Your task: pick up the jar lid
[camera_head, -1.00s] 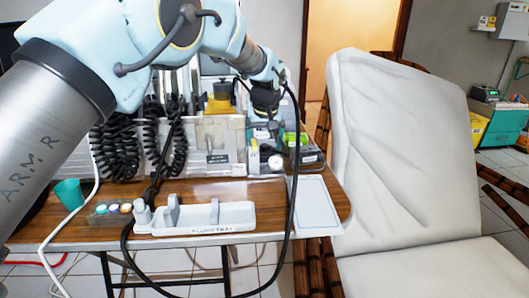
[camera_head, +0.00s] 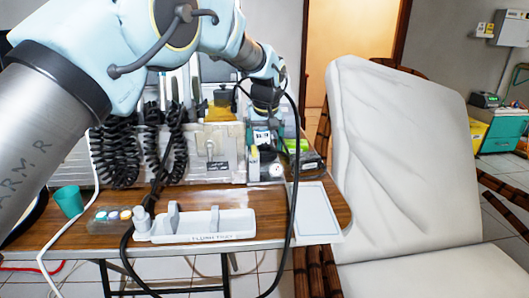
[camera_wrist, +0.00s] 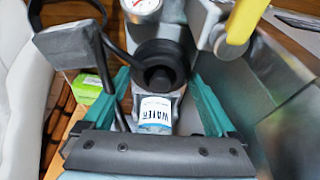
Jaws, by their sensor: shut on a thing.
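A black round jar lid (camera_wrist: 160,62) with a dark raised centre shows in the wrist view, between the teal fingers of my gripper (camera_wrist: 160,78). The fingers are shut on it from both sides. A jar with a white and blue "WATER" label (camera_wrist: 155,112) shows just below the lid, partly hidden by the gripper body. I cannot tell whether the lid is seated on the jar or apart from it. In the head view my gripper (camera_head: 264,126) points down at the right end of the grey unit, and the lid is not clear there.
A pressure gauge (camera_wrist: 142,8) and a yellow-handled part (camera_wrist: 243,22) stand close to the fingers. A green box (camera_wrist: 86,88) is beside them. In the head view, a white tray (camera_head: 240,229), a flat pale tray (camera_head: 314,212) and a teal cup (camera_head: 69,201) are on the table.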

